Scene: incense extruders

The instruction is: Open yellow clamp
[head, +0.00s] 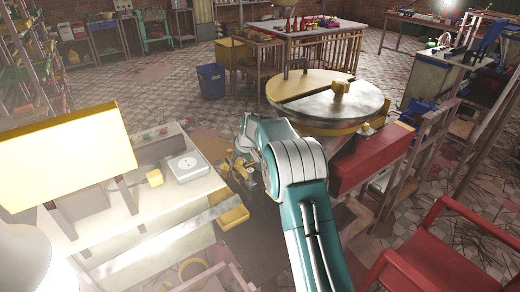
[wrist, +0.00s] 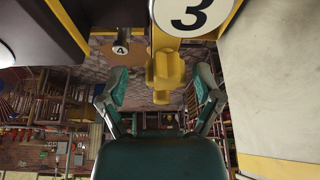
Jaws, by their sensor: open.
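A yellow clamp (wrist: 166,70) hangs between my fingers in the wrist view, below a yellow bar with a round "3" sign (wrist: 190,12). My gripper (wrist: 161,78) is open, with one finger on each side of the clamp. A gap shows on both sides, and I cannot tell whether the clamp lies fully between the fingertips or beyond them. In the head view my gripper (head: 243,170) is small and partly hidden by my arm, beside the white machine (head: 130,215). The clamp cannot be told apart clearly there.
A red box (head: 368,160) and a red chair (head: 440,255) are at right. A blue bin (head: 211,80) stands on the tiled floor. Pale and dark panels flank my gripper in the wrist view.

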